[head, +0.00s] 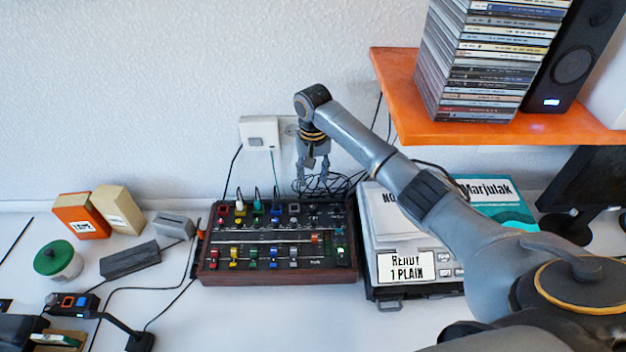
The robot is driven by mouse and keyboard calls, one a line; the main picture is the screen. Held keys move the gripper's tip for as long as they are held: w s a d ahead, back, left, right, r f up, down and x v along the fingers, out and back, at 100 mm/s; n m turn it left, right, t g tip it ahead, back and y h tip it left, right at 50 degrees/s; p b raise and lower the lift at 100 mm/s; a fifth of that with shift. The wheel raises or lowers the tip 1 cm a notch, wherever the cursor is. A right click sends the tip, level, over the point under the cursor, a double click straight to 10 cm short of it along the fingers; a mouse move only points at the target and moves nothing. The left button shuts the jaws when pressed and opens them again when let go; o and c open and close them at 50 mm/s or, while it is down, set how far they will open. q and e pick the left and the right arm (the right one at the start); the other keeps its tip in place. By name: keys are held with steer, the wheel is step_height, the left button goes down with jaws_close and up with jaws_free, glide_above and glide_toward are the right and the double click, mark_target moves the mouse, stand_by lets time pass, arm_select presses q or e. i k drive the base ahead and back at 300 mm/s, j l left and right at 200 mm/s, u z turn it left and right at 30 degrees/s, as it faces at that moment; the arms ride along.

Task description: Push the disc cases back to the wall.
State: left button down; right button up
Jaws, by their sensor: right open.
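A tall stack of disc cases (492,60) stands on the orange shelf (400,95) at the upper right. The stack's top is cut off by the picture edge. My right arm reaches in from the lower right, and its gripper (312,182) hangs pointing down in front of the wall, left of the shelf and lower than it. The right gripper is open and empty, clear of the disc cases. Whether the cases touch the wall cannot be told from here. My left gripper is not in view.
A black speaker (573,60) stands right beside the stack. Below the gripper is a mixer (277,240) with cables; a device with a printed sign (405,267) is right of it. A wall socket (259,132) is behind. Small boxes (82,216) and a green-lidded jar (57,260) lie left.

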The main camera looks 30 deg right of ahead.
mark_target(476, 61)
steer(key=k, duration=2)
